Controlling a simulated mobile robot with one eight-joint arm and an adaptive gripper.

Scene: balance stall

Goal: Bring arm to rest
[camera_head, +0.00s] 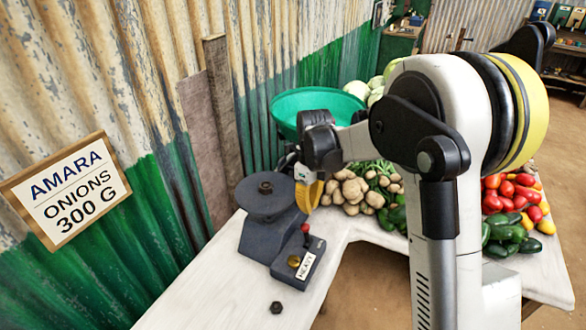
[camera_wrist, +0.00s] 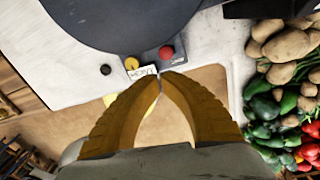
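My arm is bent over the counter in the head view. My gripper (camera_head: 308,200) has yellow fingers and hangs close beside the right side of the dark grey balance. The wrist view shows both fingertips (camera_wrist: 160,80) meeting, with nothing seen between them. The balance has a round dark plate (camera_head: 264,188), also large at the top of the wrist view (camera_wrist: 120,22). Its front box has a red knob (camera_head: 305,228), a brass piece (camera_head: 294,261) and a label reading HEAVY (camera_head: 306,266). A green bowl (camera_head: 300,98) is behind my gripper, partly hidden by my arm.
A small dark weight-like piece (camera_head: 276,308) lies on the white counter (camera_head: 215,290). Potatoes (camera_head: 352,190), tomatoes (camera_head: 515,190) and green peppers (camera_head: 508,236) are piled to the right. A sign (camera_head: 70,190) reads AMARA ONIONS 300 G. The front left counter is mostly clear.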

